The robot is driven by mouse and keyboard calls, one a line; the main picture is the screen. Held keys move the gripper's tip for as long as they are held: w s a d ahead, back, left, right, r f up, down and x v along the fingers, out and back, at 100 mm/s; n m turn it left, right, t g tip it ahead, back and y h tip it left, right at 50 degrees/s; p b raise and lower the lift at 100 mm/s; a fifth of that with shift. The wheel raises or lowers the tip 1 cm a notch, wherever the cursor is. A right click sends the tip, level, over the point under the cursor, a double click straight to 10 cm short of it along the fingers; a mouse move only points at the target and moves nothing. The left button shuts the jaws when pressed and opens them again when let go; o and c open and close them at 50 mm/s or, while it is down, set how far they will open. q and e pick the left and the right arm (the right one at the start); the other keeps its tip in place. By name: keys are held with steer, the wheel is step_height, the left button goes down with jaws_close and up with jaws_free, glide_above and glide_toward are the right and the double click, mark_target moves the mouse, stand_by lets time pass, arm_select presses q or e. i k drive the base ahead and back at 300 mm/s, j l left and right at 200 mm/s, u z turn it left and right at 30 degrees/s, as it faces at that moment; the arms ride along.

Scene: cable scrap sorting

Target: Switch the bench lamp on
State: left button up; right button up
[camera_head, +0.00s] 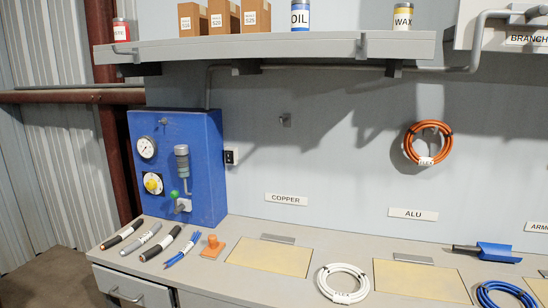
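A small white plate with a black switch or socket (231,156) is on the back wall, just right of a blue control box (205,125). I cannot tell which way it is set. No bench lamp can be clearly made out. A grey conduit (330,67) runs under the shelf and drops behind the blue box. The box carries a round gauge (147,147), a yellow knob (153,184), a green button (174,194) and a grey cylinder fitting (182,158). Neither of my grippers is in view.
Several cable pieces (155,240) and an orange block (212,246) lie at the bench's left. A white cable coil (343,284), a blue coil (503,296) and a blue-handled tool (488,251) lie further right. A shelf (280,48) overhangs the bench. An orange coil (427,143) hangs on the wall.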

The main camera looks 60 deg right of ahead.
mark_target(228, 156)
steer(key=z, duration=1.7)
steer(key=i+z, duration=0.2)
steer(key=i, duration=0.2)
steer(key=i+j+z, duration=0.2)
steer(key=i, duration=0.15)
steer(key=i+j+z, duration=0.2)
steer(key=i, duration=0.2)
